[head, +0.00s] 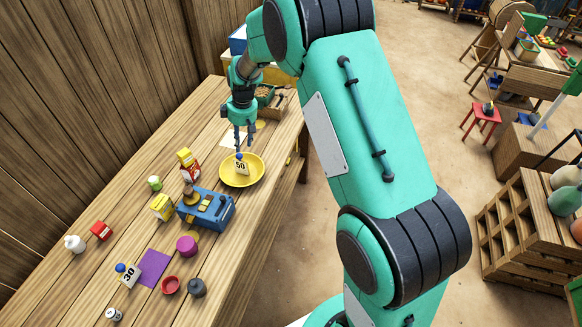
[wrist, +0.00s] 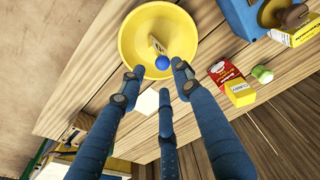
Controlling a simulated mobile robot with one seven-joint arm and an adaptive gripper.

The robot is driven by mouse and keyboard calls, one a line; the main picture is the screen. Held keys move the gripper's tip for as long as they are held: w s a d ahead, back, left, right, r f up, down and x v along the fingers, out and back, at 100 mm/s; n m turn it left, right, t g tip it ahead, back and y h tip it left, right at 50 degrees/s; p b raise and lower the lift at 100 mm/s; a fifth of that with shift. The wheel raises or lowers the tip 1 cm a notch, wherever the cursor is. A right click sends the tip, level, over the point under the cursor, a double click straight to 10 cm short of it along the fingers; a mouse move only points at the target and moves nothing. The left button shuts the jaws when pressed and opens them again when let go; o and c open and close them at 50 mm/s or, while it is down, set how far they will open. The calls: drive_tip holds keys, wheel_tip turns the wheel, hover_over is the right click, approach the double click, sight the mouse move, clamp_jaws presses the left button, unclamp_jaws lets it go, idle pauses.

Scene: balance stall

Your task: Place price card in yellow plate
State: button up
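The price card (head: 241,168) marked 50, with a blue ball on top, stands within the yellow plate (head: 256,178) in the head view. In the wrist view the card (wrist: 156,46) shows edge-on inside the plate (wrist: 128,35), its blue ball facing me. My gripper (head: 239,147) points down just above the ball. In the wrist view my three gripper fingers (wrist: 158,77) are spread, with visible gaps between their tips and the ball. A second card (head: 129,274) marked 30, also with a blue ball, stands at the table's near left.
A blue scale (head: 212,211) stands left of the plate, with a red packet (head: 190,173) and yellow boxes near it. A purple mat (head: 154,267) and several small pots lie nearer. A wooden tray (head: 275,104) is behind my gripper. The table's right edge is close to the plate.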

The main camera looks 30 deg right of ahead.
drive_tip(key=s+r+m+t, duration=0.1)
drive_tip(key=s+r+m, duration=0.1)
drive_tip(key=s+r, duration=0.9)
drive_tip(key=s+r+m+t, duration=0.1)
drive_tip(key=s+r+m, duration=0.1)
drive_tip(key=s+r, duration=0.85)
drive_tip(key=s+r+m+t, duration=0.1)
drive_tip(key=s+r, duration=0.3)
drive_tip(key=s, duration=0.8)
drive_tip(key=s+r+m+t+h, duration=0.1)
drive_tip(key=s+r+m, duration=0.2)
drive_tip(key=s, duration=0.9)
drive_tip(key=shift+r+m, duration=0.3)
drive_tip(key=shift+r, duration=0.05)
